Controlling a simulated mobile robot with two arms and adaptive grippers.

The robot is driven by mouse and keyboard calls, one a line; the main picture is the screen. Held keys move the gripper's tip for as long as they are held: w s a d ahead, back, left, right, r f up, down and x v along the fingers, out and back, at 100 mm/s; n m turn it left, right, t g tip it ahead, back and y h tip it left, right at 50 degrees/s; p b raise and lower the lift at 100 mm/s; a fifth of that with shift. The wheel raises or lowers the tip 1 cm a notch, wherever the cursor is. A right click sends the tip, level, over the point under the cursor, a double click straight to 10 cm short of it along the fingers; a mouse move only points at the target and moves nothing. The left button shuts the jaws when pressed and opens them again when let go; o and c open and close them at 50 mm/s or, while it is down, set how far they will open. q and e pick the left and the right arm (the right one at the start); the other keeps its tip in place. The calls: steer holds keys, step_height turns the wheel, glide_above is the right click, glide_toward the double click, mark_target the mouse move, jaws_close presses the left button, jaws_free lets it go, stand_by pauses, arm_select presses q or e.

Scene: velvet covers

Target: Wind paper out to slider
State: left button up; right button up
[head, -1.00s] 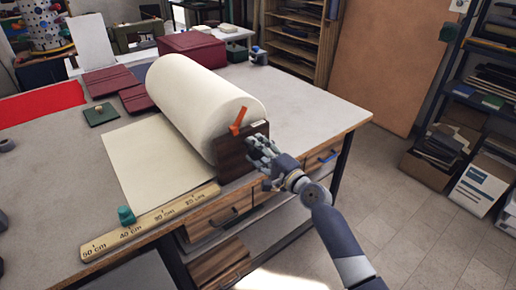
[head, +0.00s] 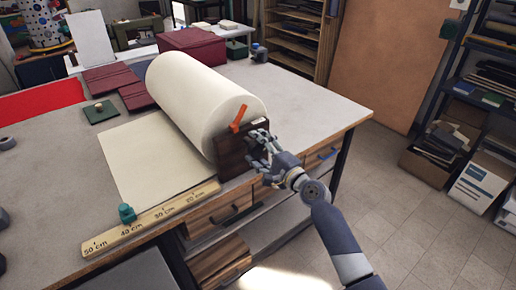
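A big cream paper roll (head: 200,95) lies in a dark wooden holder (head: 230,155) on the table. A flat paper sheet (head: 155,160) runs left from under it. A wooden ruler (head: 165,212) lies along the table's front edge, marked from 20 to 50 cm. A green slider (head: 127,213) stands on it near the 40 cm mark. My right gripper (head: 256,150) is at the holder's right end, below an orange lever (head: 240,117). Its fingers cover what they may touch. My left gripper does not show.
The tabletop right of the roll (head: 310,105) is clear. Drawers (head: 225,210) sit below the front edge.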

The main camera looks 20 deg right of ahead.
steer(key=v, duration=1.2)
stand_by(0.5)
